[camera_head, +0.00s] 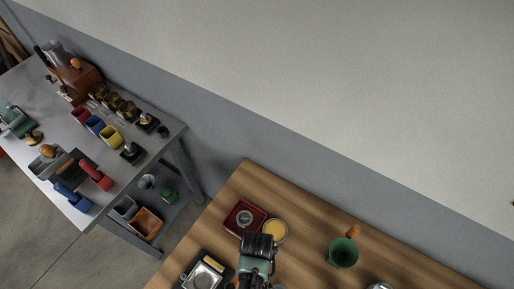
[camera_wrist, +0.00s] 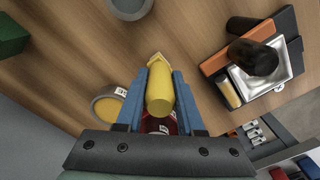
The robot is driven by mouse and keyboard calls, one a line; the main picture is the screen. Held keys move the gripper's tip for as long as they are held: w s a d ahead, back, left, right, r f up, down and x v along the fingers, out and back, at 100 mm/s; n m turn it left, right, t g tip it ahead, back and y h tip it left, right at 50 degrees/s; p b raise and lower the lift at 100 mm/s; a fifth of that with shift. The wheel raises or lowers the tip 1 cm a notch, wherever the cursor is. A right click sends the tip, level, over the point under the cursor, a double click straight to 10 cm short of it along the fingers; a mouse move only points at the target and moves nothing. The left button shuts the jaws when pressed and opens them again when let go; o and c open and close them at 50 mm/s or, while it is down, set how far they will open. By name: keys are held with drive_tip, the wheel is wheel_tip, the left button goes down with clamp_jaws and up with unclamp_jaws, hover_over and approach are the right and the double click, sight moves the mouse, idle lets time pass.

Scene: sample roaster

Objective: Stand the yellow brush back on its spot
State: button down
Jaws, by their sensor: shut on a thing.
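My gripper (camera_wrist: 162,78) is shut on the yellow brush (camera_wrist: 160,97), whose rounded yellow body sits between the blue fingers in the wrist view. A paler yellow end shows past the fingertips. In the head view my arm's end covers the brush, so it is hidden there. A round grey-rimmed dish with a yellow face (camera_head: 274,231) lies beside my arm's end on the wooden table; it also shows left of the fingers in the wrist view (camera_wrist: 109,104). I cannot tell which place is the brush's spot, or whether the brush touches the table.
On the wooden table (camera_head: 300,225) are a dark red square tray (camera_head: 243,218), a green cup (camera_head: 342,253) and a black mat with a metal dish (camera_head: 203,273). A crowded grey table (camera_head: 150,160) stands at left. Bare wood lies between the yellow-faced dish and cup.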

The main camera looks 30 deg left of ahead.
drive_tip(key=c, duration=0.5)
unclamp_jaws()
drive_tip(key=shift+f, duration=0.1)
wheel_tip(320, 180, up, 12)
drive_tip(key=shift+r, duration=0.15)
idle(0.3)
